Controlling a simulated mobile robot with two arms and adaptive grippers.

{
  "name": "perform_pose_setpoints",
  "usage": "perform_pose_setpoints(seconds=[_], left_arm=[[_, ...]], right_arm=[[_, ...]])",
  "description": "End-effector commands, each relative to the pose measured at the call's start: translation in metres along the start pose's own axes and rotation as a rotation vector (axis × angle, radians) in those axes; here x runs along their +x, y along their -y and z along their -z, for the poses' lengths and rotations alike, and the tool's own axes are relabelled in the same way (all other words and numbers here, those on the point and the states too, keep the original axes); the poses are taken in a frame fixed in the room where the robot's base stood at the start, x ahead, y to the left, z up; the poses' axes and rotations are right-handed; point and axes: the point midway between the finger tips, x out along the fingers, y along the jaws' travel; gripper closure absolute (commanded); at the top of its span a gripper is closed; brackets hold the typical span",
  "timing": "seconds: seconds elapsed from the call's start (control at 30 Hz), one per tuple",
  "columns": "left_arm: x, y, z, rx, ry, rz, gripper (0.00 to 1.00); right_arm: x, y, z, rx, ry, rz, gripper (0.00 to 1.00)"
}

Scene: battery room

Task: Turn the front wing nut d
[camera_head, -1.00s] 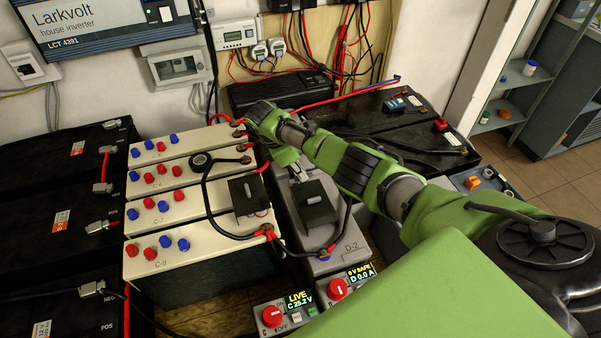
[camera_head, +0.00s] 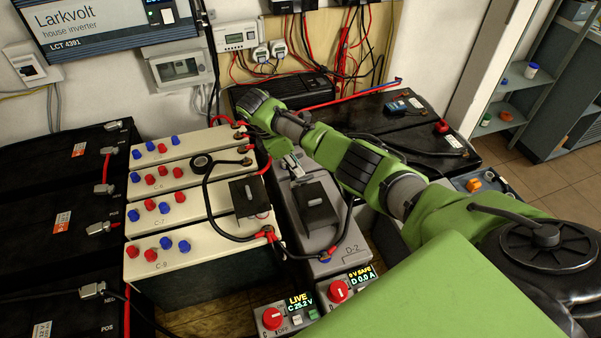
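The grey battery marked D-2 (camera_head: 345,252) stands right of the cream batteries. A terminal with red and blue parts (camera_head: 325,259) is at its front end; a wing nut is too small to make out there. My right arm reaches in from the right, over the back of the grey battery. My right gripper (camera_head: 290,162) points down over the battery's far end, behind the black box on top. Its fingertips are small and partly hidden, so I cannot tell whether they are open or touching anything. My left gripper is out of view.
Cream batteries with red and blue caps (camera_head: 155,253) stand to the left. Black boxes (camera_head: 248,196) (camera_head: 314,205) sit on the cream and grey batteries. Black cables loop between them. Two switch boxes (camera_head: 285,314) (camera_head: 352,287) at the front read LIVE and 0 V SAFE.

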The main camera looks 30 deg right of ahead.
Motion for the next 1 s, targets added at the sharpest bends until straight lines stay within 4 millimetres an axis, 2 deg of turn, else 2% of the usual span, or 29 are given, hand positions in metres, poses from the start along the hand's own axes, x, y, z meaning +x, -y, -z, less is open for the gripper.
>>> perform_pose_setpoints(seconds=[0.03, 0.2, 0.4, 1.0], left_arm=[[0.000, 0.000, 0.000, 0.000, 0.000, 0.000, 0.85], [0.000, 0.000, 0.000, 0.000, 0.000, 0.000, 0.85], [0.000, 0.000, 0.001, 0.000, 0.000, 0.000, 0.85], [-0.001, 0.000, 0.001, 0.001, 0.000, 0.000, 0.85]], right_arm=[[-0.014, -0.002, 0.000, 0.000, -0.003, -0.006, 0.85], [-0.048, -0.001, 0.000, 0.000, -0.001, -0.003, 0.85], [-0.070, 0.000, 0.000, 0.001, 0.000, -0.001, 0.85], [-0.075, 0.000, 0.000, 0.000, 0.000, 0.000, 0.85]])
